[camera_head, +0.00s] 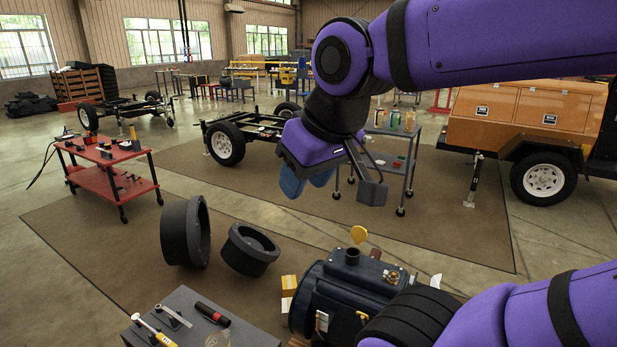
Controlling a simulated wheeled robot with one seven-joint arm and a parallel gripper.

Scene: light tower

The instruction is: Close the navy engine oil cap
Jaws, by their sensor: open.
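The navy engine (335,290) sits at the bottom centre, partly hidden by my own purple arm link at the lower right. A short dark filler neck (352,257) stands on its top. A yellow oil cap (359,235) stands raised just above and behind the neck, apart from its mouth, so it looks open. My gripper (335,188) hangs above and a little left of the cap in the picture, pointing down. Its jaws are apart and nothing shows between them. The depth gap between gripper and cap is hard to judge.
A grey bench (190,325) with tools stands left of the engine. Two black round parts (187,232) lie beyond it.

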